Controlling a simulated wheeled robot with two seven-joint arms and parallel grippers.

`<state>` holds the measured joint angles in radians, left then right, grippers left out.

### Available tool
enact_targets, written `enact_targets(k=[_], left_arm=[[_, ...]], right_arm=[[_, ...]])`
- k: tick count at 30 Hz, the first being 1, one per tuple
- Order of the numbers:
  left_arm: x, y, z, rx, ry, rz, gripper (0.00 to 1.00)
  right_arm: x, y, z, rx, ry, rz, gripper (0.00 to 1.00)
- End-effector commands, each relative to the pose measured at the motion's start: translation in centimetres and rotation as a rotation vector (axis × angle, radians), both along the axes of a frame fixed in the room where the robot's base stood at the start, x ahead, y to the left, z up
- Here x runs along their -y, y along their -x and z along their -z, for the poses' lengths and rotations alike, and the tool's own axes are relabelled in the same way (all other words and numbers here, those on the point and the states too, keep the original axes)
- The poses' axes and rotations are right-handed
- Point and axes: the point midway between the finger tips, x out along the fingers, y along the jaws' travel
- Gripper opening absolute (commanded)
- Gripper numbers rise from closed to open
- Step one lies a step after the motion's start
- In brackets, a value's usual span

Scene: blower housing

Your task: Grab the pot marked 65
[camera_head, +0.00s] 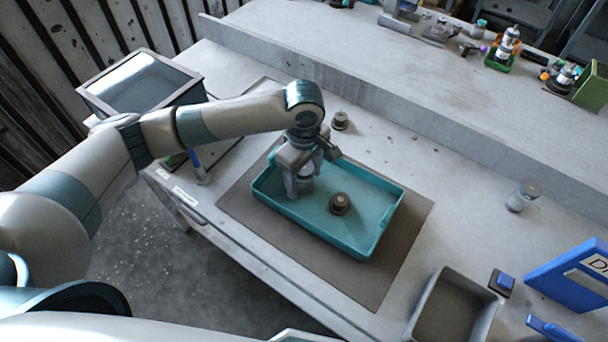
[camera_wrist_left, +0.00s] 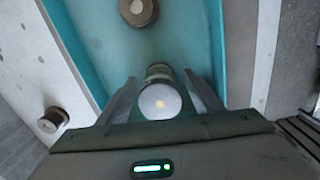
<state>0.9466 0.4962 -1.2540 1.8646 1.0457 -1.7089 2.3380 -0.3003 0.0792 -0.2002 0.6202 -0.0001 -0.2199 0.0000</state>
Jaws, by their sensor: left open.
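My left gripper (camera_head: 303,182) is lowered into the teal tray (camera_head: 372,244), open. In the left wrist view, a glass pot with a pale round lid (camera_wrist_left: 160,100) stands between the open fingers (camera_wrist_left: 162,98), with gaps at its sides. The fingers partly hide this pot in the head view. A brown-lidded pot (camera_head: 340,203) stands in the tray to the right of the gripper; it also shows at the top of the left wrist view (camera_wrist_left: 138,10). I cannot read the number 65 on any pot. My right gripper is not in view.
A dark pot (camera_head: 341,121) stands on the table behind the tray, and a clear jar (camera_head: 523,196) stands far right. A grey bin (camera_head: 488,309), a blue bin (camera_head: 560,278) and a small black block with a blue top (camera_head: 502,283) lie front right. A glass-topped box (camera_head: 142,85) stands left.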

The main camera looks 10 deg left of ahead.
Motion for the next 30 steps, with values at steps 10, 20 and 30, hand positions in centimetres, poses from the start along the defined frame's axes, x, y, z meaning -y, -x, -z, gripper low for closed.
enact_targets(k=[10, 20, 30], left_arm=[[0.0, 0.0, 0.0, 0.000, 0.000, 0.000, 0.46], [0.0, 0.0, -0.1, 0.001, 0.000, 0.000, 0.08], [0.1, -0.1, -1.4, 0.002, 0.003, 0.002, 0.08]], right_arm=[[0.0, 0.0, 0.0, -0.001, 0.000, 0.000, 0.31], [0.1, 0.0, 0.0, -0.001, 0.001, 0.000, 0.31], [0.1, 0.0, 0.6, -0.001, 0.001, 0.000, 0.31]])
